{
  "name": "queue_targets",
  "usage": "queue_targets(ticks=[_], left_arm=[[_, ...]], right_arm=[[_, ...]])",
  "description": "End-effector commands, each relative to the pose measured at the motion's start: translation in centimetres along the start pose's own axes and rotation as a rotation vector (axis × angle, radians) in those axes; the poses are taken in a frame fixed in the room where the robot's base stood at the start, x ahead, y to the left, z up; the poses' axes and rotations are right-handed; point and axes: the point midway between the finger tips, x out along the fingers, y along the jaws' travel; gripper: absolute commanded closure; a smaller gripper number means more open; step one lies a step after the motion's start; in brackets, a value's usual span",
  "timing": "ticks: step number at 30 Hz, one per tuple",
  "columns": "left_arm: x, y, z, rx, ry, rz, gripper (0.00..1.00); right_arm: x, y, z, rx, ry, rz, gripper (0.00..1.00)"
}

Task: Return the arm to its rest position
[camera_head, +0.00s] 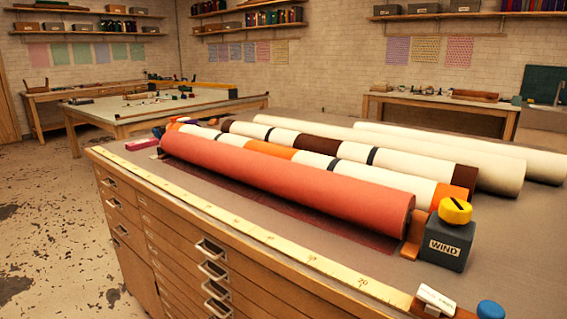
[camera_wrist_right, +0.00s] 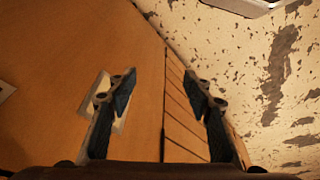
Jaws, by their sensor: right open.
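My right gripper (camera_wrist_right: 160,95) is open and empty in the right wrist view, with its two dark fingers apart. Behind the fingers is the wooden side of a drawer cabinet and the worn floor. Neither gripper shows in the head view. A red roll (camera_head: 285,180) lies on the cabinet top in the head view, apart from any gripper. Behind it lie cream rolls (camera_head: 455,160) with brown, orange and dark bands.
The drawer cabinet (camera_head: 170,215) with metal handles fills the front. A yellow ruler strip (camera_head: 245,228) runs along its edge. A grey box marked WIND (camera_head: 447,243) with a yellow knob (camera_head: 455,210) stands at the red roll's near end. Open floor (camera_head: 50,220) lies left.

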Motion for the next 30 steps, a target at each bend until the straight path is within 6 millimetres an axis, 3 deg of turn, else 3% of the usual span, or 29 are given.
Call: queue_targets(ticks=[8, 14, 21, 30], left_arm=[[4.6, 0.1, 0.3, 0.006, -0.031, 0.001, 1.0], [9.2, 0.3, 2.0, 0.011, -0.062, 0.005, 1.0], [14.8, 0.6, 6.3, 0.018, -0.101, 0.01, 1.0], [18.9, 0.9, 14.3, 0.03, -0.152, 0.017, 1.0]], right_arm=[[4.6, -0.2, 0.5, -0.003, -0.034, -0.005, 0.54], [9.2, -0.6, 2.1, -0.008, -0.065, -0.011, 0.54], [14.8, -0.9, 6.5, -0.015, -0.105, -0.016, 0.54], [18.9, -1.3, 14.5, -0.027, -0.156, -0.022, 0.54]])
